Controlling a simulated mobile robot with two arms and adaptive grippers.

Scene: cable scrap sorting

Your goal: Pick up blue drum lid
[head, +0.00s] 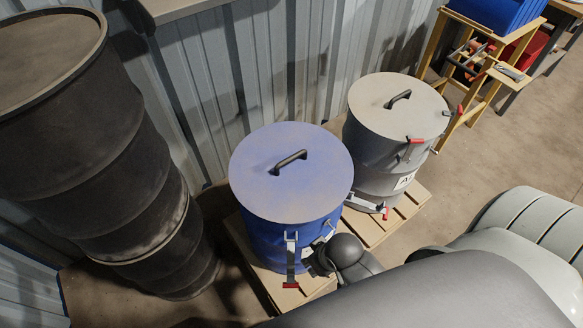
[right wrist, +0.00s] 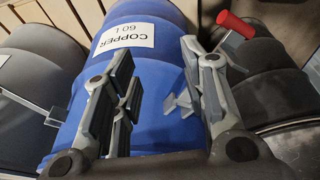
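The blue drum lid (head: 262,185) lies flat on top of the blue drum (head: 255,236), with a black bar handle (head: 288,162) at its middle. A latch with a red tip (head: 290,284) hangs down the drum's front. My right gripper (head: 316,262) is low at the drum's right front side, below the lid's rim. In the right wrist view its fingers (right wrist: 158,98) are spread, with the blue drum wall (right wrist: 155,75) and its "COPPER 60 L" label (right wrist: 130,32) behind them. A red-handled latch (right wrist: 236,24) shows by the right finger; contact is unclear. My left gripper is out of view.
A grey drum (head: 372,148) with a grey lid (head: 395,105) stands at right on a pallet (head: 380,228). A tall dark barrel (head: 100,150) stands at left. A corrugated wall (head: 215,70) is close behind. A yellow-framed stand (head: 475,85) is at back right; floor is free nearby.

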